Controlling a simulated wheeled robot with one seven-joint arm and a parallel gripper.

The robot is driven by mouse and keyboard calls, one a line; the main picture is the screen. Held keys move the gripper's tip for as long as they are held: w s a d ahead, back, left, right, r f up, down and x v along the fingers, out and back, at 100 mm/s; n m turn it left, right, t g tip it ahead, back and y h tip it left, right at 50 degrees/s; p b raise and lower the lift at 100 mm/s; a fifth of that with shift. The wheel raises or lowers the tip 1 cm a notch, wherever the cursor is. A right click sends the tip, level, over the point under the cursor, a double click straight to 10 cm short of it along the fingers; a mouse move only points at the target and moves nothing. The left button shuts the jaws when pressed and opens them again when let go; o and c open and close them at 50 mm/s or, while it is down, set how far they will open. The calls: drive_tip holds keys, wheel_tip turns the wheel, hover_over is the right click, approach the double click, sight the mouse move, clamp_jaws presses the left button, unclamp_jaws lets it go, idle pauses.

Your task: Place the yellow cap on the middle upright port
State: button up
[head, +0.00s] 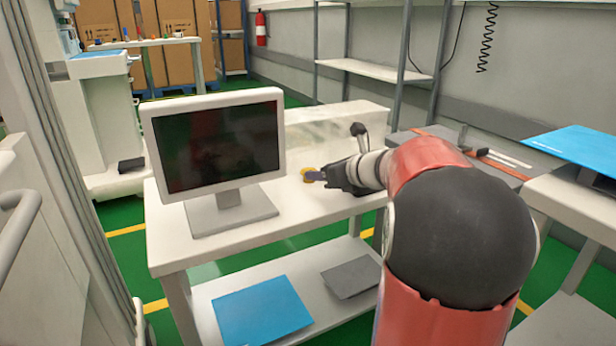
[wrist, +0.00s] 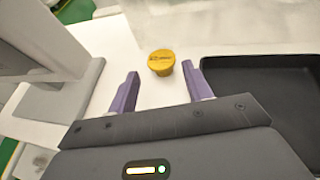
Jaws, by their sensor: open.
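The yellow cap (wrist: 161,59) is round and lies on the white tabletop, seen from above in the wrist view. My gripper (wrist: 160,75) is open, with one purple finger to each side. The cap is centred between the fingers, at or just beyond their tips, and appears ungripped. In the head view my gripper (head: 317,176) reaches left over the table, low near its surface. I cannot make out the upright ports in either view.
A monitor (head: 216,140) stands on the white table (head: 250,236) left of my gripper. A black tray (wrist: 265,95) lies to the right in the wrist view. A blue sheet (head: 262,312) lies on the lower shelf. Small coloured items (head: 125,35) stand on a far table.

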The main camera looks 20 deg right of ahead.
drive_tip(key=x, duration=0.5)
drive_tip(key=shift+d+b, duration=0.1)
drive_tip(key=shift+b, duration=0.25)
drive_tip(key=c, duration=0.8)
